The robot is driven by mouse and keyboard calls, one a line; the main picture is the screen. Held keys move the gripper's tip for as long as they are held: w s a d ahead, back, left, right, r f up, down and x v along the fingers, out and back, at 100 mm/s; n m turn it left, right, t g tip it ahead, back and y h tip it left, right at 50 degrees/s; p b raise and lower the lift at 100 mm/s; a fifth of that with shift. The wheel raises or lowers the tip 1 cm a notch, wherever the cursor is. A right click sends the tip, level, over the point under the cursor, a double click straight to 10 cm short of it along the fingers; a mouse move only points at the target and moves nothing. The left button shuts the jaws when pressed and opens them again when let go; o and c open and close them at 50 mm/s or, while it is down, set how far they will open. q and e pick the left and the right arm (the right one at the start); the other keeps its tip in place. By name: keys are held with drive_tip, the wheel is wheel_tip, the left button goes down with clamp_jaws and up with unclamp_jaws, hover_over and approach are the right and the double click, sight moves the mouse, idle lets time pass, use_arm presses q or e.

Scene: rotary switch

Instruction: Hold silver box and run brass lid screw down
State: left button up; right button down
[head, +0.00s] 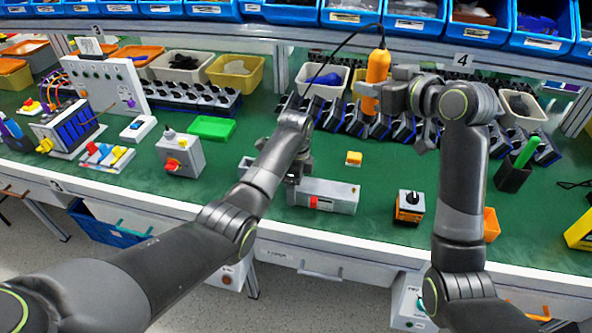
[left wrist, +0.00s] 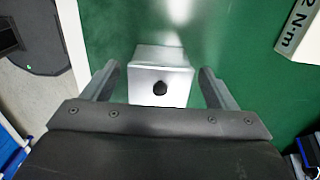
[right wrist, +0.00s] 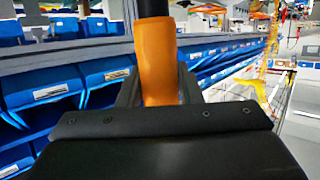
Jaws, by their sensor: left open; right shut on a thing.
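The long silver box (head: 338,200) lies on the green bench, with a red patch on its front. My left gripper (head: 293,178) points down at its left end. In the left wrist view the silver box (left wrist: 145,68) shows between the open fingers (left wrist: 160,85), with a gap on each side. A dark round spot is on its face; I cannot tell whether this is the brass lid screw. My right gripper (head: 372,92) is shut on the orange handle of a corded screwdriver (head: 378,66), held upright above the bench; the handle also fills the right wrist view (right wrist: 157,60).
A small yellow block (head: 354,158) lies behind the silver box. An orange rotary switch (head: 409,207) stands to its right. A grey block (head: 246,166) is partly hidden behind my left arm. Rows of switches and blue bins line the back.

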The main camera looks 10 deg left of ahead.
use_arm(q)
drive_tip(key=shift+f, duration=1.15)
drive_tip(key=shift+c, duration=0.4)
drive_tip(key=c, duration=1.4)
